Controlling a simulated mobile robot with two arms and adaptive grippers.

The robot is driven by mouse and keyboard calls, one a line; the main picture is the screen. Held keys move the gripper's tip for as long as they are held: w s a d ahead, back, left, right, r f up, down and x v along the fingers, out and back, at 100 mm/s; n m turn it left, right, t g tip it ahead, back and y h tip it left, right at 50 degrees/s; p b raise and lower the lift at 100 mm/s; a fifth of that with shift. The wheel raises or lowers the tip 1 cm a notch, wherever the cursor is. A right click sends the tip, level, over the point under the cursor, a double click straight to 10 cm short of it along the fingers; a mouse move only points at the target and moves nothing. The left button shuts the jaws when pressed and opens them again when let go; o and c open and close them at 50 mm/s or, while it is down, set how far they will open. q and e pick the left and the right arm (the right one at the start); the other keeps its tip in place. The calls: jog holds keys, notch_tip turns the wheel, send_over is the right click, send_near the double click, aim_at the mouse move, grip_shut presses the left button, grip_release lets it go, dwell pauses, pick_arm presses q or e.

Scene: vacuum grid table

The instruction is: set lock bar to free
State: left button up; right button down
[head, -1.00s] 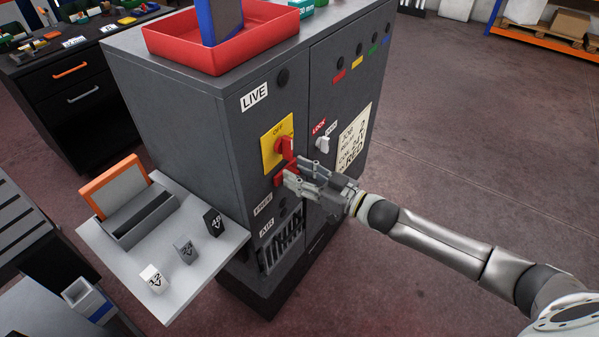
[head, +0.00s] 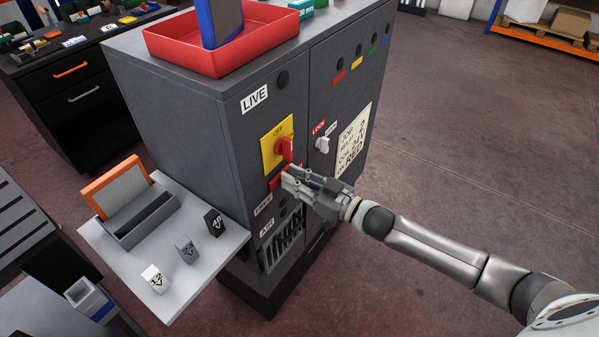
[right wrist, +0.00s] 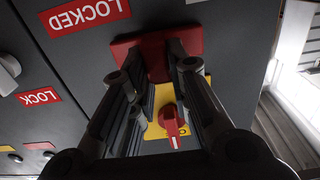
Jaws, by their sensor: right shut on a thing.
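The red lock bar (head: 274,183) is on the grey cabinet's front, just below the yellow switch plate. It also shows in the right wrist view (right wrist: 155,55), where the upside-down LOCKED label (right wrist: 85,14) lies to its left. The FREE label (head: 263,205) is below and left of the bar in the head view. My right gripper (head: 288,180) is shut on the bar, with its fingers either side of the red piece and hiding part of it. My left gripper is not in view.
A red rotary knob (head: 285,149) on a yellow plate (head: 269,154) sits just above the bar. A smaller pale knob (head: 323,144) is to the right under a LOCK label. A side shelf (head: 200,262) with small blocks juts out at left.

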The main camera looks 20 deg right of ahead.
aim_at(274, 183)
jog(key=s+a+p, duration=0.1)
jog(key=s+a, duration=0.1)
jog(key=a, duration=0.1)
jog(key=shift+s, duration=0.15)
jog(key=c, duration=1.4)
grip_release()
jog(key=shift+d, duration=0.1)
jog(key=shift+o, duration=0.2)
jog(key=v, duration=1.2)
